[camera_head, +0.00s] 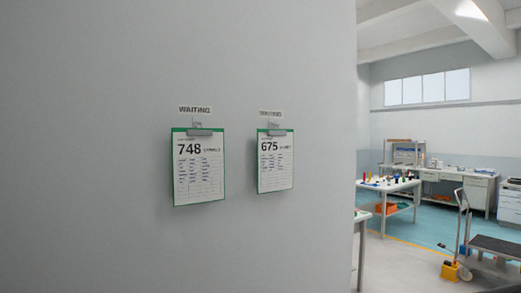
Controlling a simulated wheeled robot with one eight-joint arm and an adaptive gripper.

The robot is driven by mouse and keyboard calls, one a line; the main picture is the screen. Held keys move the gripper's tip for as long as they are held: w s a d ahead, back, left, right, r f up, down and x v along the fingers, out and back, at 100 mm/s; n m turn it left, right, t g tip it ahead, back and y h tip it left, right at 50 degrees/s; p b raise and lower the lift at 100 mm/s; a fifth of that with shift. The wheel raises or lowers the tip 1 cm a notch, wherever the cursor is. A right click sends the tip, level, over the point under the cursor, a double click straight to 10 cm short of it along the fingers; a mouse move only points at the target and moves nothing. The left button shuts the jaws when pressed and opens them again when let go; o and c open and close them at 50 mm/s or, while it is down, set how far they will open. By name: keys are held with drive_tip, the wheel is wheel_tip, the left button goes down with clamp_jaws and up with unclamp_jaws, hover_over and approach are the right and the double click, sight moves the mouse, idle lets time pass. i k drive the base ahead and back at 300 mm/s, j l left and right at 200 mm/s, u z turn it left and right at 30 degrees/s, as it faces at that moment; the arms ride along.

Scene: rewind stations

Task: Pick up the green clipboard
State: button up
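Two green clipboards hang on the grey wall, each with a white printed sheet under a metal clip. The left green clipboard (199,167) reads 748 and looks larger. The right green clipboard (275,160) reads 675. Each hangs upright from a small hook below a "WAITING" label, the left label (195,109) and the right label (270,113). The sheets cover most of both boards, so green shows mainly at the edges. My gripper is not in view.
The grey wall (80,150) fills the left and ends at a vertical edge. Beyond it are a white table (391,184) with small items, a cabinet bench (462,187) at the back, and a cart (492,248) at lower right. Some floor (400,262) between is clear.

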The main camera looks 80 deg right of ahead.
sight(198, 154)
drive_tip(key=z, duration=2.35)
